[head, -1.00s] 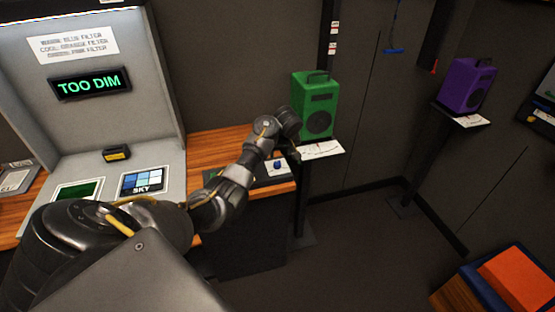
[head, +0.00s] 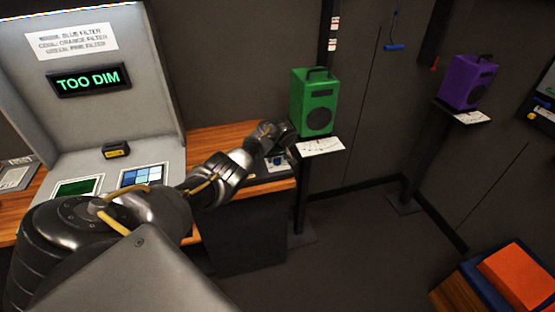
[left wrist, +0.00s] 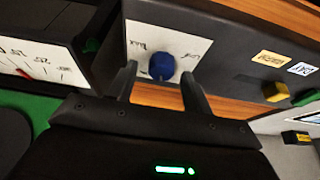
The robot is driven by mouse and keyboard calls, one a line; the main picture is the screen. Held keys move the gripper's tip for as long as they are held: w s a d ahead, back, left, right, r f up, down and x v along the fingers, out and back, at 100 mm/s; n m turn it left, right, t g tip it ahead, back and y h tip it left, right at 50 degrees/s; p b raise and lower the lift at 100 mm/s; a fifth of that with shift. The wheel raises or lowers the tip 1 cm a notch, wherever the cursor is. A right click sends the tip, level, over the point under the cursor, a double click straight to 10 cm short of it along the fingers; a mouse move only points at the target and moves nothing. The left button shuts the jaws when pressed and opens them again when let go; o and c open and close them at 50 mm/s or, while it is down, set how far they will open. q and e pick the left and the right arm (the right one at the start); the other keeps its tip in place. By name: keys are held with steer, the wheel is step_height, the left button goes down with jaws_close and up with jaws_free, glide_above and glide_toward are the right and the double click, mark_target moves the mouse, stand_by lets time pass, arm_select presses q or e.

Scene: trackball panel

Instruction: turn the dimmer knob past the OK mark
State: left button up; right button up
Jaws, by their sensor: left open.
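The blue dimmer knob (left wrist: 162,66) sits on a white label plate (left wrist: 140,38) of a dark panel, with small printed marks around it. In the left wrist view my left gripper (left wrist: 157,80) is open, with one finger on each side of the knob and a gap beside each. I cannot tell how deep the fingers reach. In the head view the knob (head: 279,161) shows just below my left gripper (head: 284,140). A display (head: 90,80) reads "TOO DIM" in green letters. My right gripper is not in view.
A green speaker (head: 314,104) stands on a small shelf (head: 322,147) close to the gripper. A yellow slider (left wrist: 276,92) and a green one are farther along the panel. A purple speaker (head: 467,83) and an orange box (head: 520,278) are off to the right.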

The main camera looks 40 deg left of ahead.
arm_select(q)
steer(key=shift+a+f, duration=0.15)
steer(key=shift+f, duration=0.1)
steer(key=shift+c, duration=0.4)
steer(key=c, duration=0.9)
